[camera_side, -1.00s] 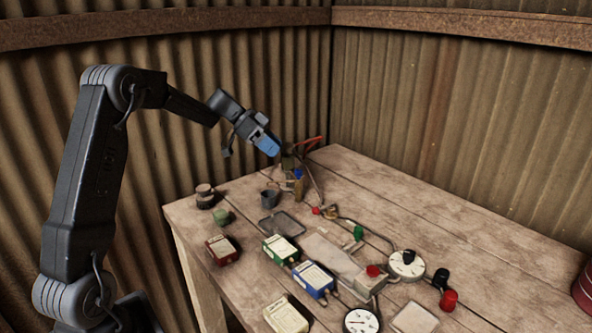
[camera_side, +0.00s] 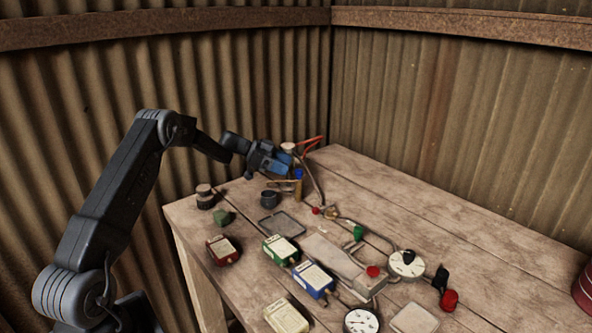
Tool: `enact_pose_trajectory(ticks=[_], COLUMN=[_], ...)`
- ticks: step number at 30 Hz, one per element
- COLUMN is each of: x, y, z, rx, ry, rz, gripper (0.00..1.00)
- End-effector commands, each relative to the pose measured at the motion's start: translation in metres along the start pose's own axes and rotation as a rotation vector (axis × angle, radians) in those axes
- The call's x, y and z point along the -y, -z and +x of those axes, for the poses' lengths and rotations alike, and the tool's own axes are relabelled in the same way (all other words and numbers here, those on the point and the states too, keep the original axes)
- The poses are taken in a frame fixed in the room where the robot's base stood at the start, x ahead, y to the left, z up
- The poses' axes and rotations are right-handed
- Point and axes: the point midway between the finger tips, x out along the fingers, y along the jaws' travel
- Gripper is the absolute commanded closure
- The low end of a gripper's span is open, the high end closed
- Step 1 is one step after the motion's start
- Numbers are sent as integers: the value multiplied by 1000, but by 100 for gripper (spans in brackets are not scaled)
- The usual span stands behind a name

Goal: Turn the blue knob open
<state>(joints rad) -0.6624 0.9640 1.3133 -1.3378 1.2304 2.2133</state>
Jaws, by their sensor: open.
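The blue knob (camera_side: 299,173) sits on top of a small upright brass-coloured body at the far left part of the bench. My gripper (camera_side: 289,164) has blue fingers and is open. It is just left of and slightly above the knob in the picture, reaching toward the right. I cannot tell whether the fingers touch the knob or are still apart from it. The gripper partly hides what stands behind it.
A red-handled tool (camera_side: 310,144) and a pale-topped object (camera_side: 288,147) are close behind my gripper. Tubing with a green valve (camera_side: 358,232), gauges and several boxes fill the front.

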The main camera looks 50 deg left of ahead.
Motion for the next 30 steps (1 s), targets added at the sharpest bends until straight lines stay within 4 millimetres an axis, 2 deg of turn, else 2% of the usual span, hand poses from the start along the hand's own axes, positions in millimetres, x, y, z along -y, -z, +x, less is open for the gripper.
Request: enact_pose_trajectory(ticks=[3,9,20,30], x=[-1,0,0,0], y=[0,0,0,0], z=[22,41,45,45], rx=[0,0,0,0], ry=[-2,0,1,0], rz=[0,-1,-1,-1], gripper=[48,48,48,80])
